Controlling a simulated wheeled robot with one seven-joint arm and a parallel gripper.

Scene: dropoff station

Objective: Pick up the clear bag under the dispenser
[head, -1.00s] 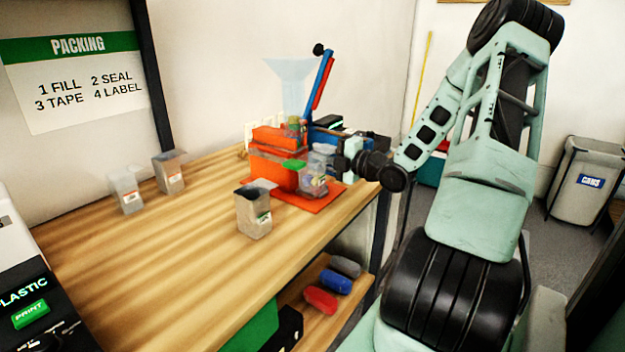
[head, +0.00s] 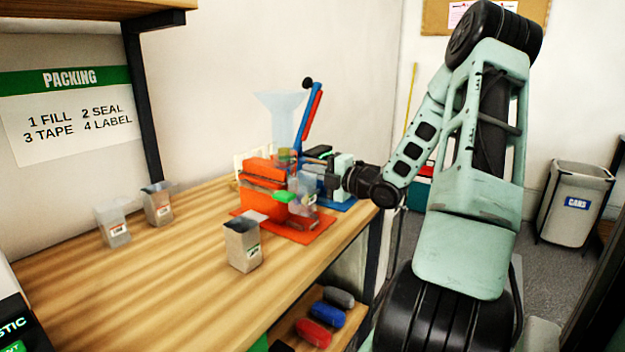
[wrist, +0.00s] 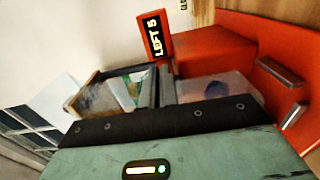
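The orange dispenser station (head: 262,187) stands on the wooden bench, with a pale clear funnel (head: 278,112) above it and a blue and red lever. In the wrist view, two dark finger-like bars (wrist: 160,85) stand close together between see-through containers. Whether they touch or hold the bag is unclear.
An open grey pouch (head: 243,247) stands in front of the station. Two more pouches (head: 158,205) (head: 113,226) stand at the back left. The bench (head: 180,275) is bare between them. Red, blue and grey items (head: 314,333) lie on a lower shelf.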

